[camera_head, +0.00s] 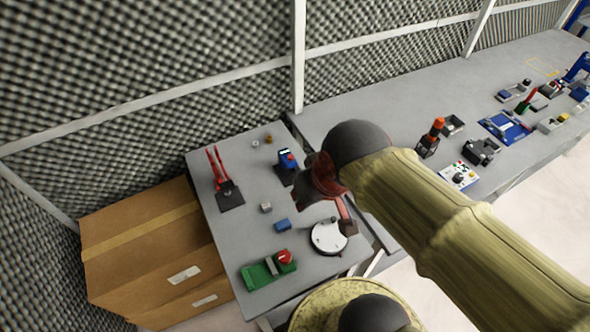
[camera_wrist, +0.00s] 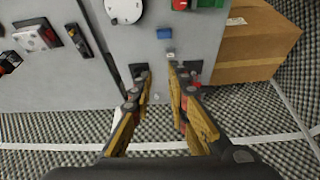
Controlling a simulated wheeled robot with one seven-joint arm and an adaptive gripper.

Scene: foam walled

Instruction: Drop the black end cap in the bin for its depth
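My gripper (camera_wrist: 159,70) is open in the wrist view, its two fingers apart with nothing seen between them. It is above the near bench, and its tips point toward a small grey block (camera_wrist: 170,56). The grey block also shows in the head view (camera_head: 265,208). In the head view my arm hides most of the gripper. I cannot pick out the black end cap for certain. Dark open-topped holders, one (camera_head: 481,152) on the long bench and one (camera_head: 453,125) behind it, may be bins; their depth cannot be told.
The near bench (camera_head: 236,232) holds a red-handled clamp (camera_head: 222,178), a blue device (camera_head: 287,160), a blue block (camera_head: 282,225), a white disc (camera_head: 328,237) and a green fixture (camera_head: 262,272). Cardboard boxes (camera_head: 150,245) stand left. Foam walls enclose the back. The long bench holds several fixtures.

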